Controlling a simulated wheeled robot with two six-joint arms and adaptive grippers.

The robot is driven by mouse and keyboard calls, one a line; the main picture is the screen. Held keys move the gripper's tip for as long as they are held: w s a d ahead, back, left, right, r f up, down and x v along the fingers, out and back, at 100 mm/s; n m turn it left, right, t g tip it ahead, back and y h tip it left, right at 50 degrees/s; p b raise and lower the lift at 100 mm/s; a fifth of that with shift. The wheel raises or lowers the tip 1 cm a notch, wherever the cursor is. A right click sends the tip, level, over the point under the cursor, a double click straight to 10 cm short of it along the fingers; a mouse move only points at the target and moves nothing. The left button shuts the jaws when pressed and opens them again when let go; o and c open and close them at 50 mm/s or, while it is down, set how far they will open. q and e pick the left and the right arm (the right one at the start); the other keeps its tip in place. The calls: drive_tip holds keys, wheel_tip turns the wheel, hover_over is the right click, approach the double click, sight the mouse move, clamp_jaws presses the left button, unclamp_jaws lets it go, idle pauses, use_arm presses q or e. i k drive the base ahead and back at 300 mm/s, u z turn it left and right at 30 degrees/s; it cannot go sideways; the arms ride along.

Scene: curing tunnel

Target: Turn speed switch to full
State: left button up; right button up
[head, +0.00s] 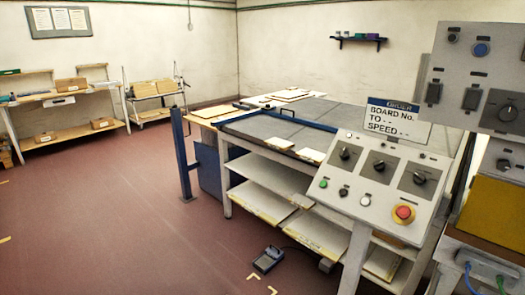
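A sloped grey control panel (362,206) stands at the right front. It carries three black rotary knobs in a row: a left one (345,154), a middle one (379,166) and a right one (419,178). Their labels are too small to read, so I cannot tell which is the speed switch or its setting. A second grey panel (452,80) at the upper right has a larger black rotary knob (508,113). Neither of my grippers is in view.
The sloped panel also has a red emergency button (403,213) and a green button (323,183). A large table (250,188) with shelves stands behind it. A foot pedal (268,260) lies on the floor. The red floor (110,220) at left is mostly clear.

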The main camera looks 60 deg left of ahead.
sight(343, 154)
drive_tip(key=u, duration=0.5)
drive_tip(key=i, duration=1)
